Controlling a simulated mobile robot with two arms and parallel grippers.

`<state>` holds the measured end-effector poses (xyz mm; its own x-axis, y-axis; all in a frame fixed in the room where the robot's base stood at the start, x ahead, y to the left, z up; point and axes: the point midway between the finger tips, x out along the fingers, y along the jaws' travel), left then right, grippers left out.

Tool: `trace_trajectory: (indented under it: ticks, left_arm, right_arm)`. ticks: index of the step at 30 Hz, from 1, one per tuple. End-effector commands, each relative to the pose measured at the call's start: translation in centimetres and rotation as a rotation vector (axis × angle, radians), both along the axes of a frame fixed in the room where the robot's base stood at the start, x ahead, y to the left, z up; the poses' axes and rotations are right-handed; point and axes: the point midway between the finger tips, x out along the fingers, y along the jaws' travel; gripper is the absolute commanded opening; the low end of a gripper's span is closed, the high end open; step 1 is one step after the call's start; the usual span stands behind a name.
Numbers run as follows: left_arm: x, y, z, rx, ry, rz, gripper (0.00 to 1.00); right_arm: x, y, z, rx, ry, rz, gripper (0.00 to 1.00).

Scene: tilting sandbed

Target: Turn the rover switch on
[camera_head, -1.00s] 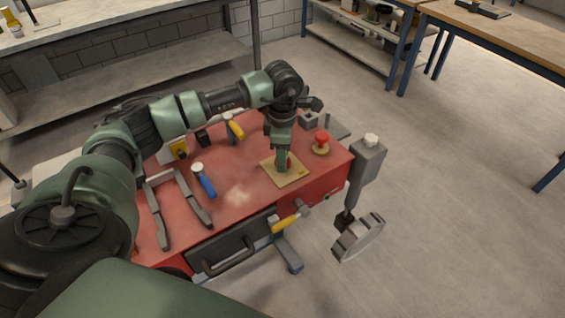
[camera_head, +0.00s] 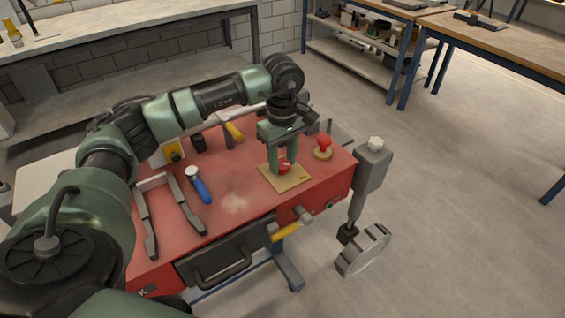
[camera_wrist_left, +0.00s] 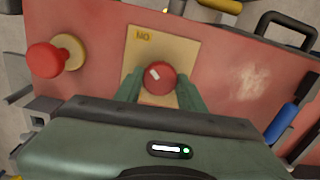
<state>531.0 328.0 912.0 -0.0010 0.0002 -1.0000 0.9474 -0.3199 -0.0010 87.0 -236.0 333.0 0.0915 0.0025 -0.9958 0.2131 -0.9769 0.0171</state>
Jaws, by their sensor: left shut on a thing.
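The rover switch is a round red knob (camera_wrist_left: 158,76) with a small white mark, on a tan square plate (camera_head: 297,181) on the red bench top. The plate also shows in the left wrist view (camera_wrist_left: 185,40), with lettering near one corner. My left gripper (camera_head: 284,170) points down over the plate. Its two green fingers are on either side of the knob, shut on it; they also show in the left wrist view (camera_wrist_left: 160,90). The white mark lies at a slant. My right gripper is in neither current view.
A red mushroom button (camera_head: 324,143) stands on a round tan base behind and right of the plate. A blue-handled tool (camera_head: 200,188) and a grey forked piece (camera_head: 150,215) lie left. A yellow-handled clamp (camera_head: 285,232) is at the front edge.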

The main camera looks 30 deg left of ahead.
Motion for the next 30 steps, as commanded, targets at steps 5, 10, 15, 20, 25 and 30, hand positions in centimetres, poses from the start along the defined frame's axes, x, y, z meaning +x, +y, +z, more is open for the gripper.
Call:
trace_trajectory:
  ticks: [5,10,15,20,25,30]
  left_arm:
    - [0.10,0.03,0.09,-0.001,-0.005,-0.055,0.00]
    - [0.11,0.02,0.15,-0.001,-0.005,-0.079,0.00]
    - [0.11,0.02,0.18,-0.001,-0.005,-0.084,0.00]
    - [0.11,0.02,0.19,0.000,-0.005,-0.083,0.00]
    - [0.10,0.02,0.17,0.001,-0.004,-0.083,0.61]
    - [0.06,0.01,0.10,0.000,-0.002,-0.082,0.61]
  right_arm:
    - [0.00,0.01,-0.43,0.000,0.000,0.000,0.36]
    - [-0.01,0.03,-0.52,0.000,0.000,0.000,0.36]
    - [-0.01,0.08,-0.51,0.001,0.000,-0.001,0.36]
    - [-0.02,0.16,-0.51,0.002,0.000,-0.001,0.36]
    - [-0.02,0.20,-0.51,0.002,0.000,-0.001,0.36]
    - [-0.02,0.20,-0.52,0.002,0.000,-0.001,0.36]
